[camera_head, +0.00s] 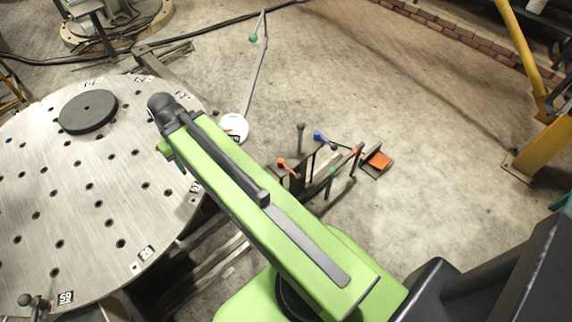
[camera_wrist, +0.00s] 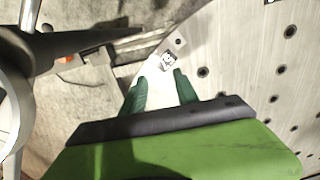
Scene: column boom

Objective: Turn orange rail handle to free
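In the head view an orange handle (camera_head: 287,164) shows on a low dark rail stand (camera_head: 318,170) on the floor, right of my green arm. It is small, and its exact turn angle is hard to read. My gripper (camera_wrist: 160,80) shows in the wrist view with two dark green fingers apart and nothing clearly held between them. It is over the edge of the round metal table (camera_wrist: 240,70), away from the orange handle. In the head view my gripper is mostly hidden behind the arm's end. A small orange patch at the wrist view's left cannot be identified surely.
A blue handle (camera_head: 321,137) and an orange square plate (camera_head: 380,161) are at the same stand. The round table (camera_head: 60,200) carries a black disc (camera_head: 88,111). A white round base (camera_head: 234,127) with a thin pole stands nearby. Floor beyond the stand is clear.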

